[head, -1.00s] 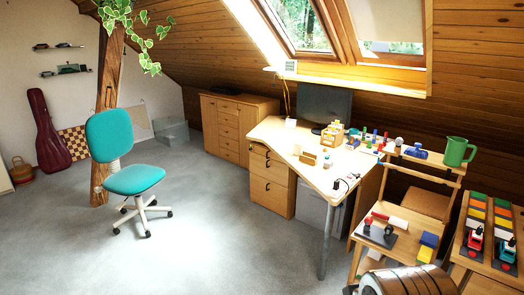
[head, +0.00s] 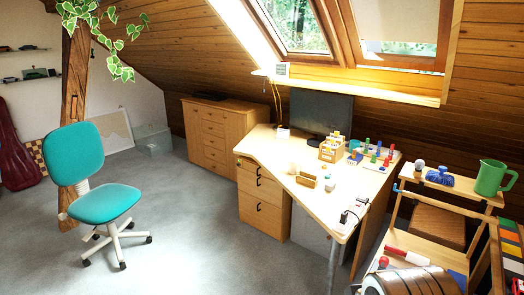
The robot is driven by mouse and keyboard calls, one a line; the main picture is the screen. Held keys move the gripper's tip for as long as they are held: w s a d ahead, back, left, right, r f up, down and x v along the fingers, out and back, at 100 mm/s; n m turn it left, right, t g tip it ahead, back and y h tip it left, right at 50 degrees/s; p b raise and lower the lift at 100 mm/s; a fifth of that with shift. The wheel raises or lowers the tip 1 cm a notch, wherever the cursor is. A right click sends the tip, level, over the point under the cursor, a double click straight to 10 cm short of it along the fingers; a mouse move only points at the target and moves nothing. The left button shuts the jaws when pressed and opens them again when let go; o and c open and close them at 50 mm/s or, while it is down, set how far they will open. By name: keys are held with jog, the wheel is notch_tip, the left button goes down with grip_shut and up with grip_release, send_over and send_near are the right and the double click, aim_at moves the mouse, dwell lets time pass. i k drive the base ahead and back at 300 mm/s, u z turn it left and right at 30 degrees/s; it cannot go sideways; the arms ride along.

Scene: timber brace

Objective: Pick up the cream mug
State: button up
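A small cream object (head: 293,168), which may be the cream mug, stands on the left part of the wooden desk (head: 268,150) in the head view. It is too small for me to make out a handle. A white pot-like thing (head: 283,132) stands farther back on the desk, and I cannot tell whether it is a mug. My gripper is not in view.
A teal swivel chair (head: 105,203) stands at left near the timber post. The desk also holds a monitor (head: 321,112), a wooden organiser (head: 332,150) and small coloured items. A wooden cart with a green jug (head: 491,177) stands at right. Grey floor (head: 190,250) is clear between chair and desk.

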aim_at(295, 165)
jog(key=i, duration=1.95)
jog(key=u, duration=0.25)
jog(key=i, duration=1.6)
jog(key=u, duration=0.15)
